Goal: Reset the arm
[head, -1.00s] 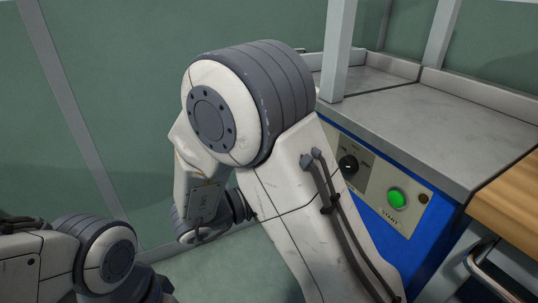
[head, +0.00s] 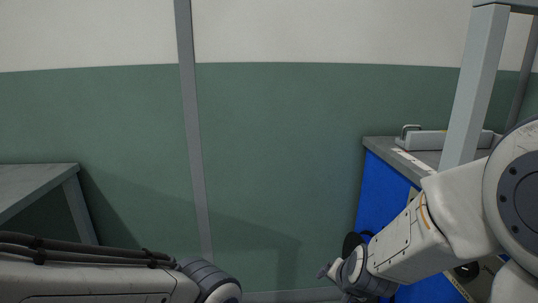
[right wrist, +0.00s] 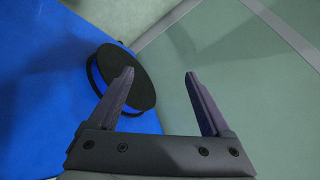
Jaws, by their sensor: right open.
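My right arm (head: 420,232) comes in from the right in the head view, bent and reaching down to the left. My right gripper (head: 333,271) is small there, low in front of the green wall beside the blue machine (head: 378,192). In the right wrist view my right gripper (right wrist: 160,74) is open, with nothing between its two dark fingers. A black round disc (right wrist: 127,80) lies behind the left finger, against the blue side. My left arm (head: 100,275) lies along the bottom left of the head view; its gripper is out of frame.
The blue machine has a grey top (head: 430,157) with a light upright post (head: 476,85). A grey table (head: 35,185) stands at the left. The green wall (head: 300,150) fills the back, with open room between table and machine.

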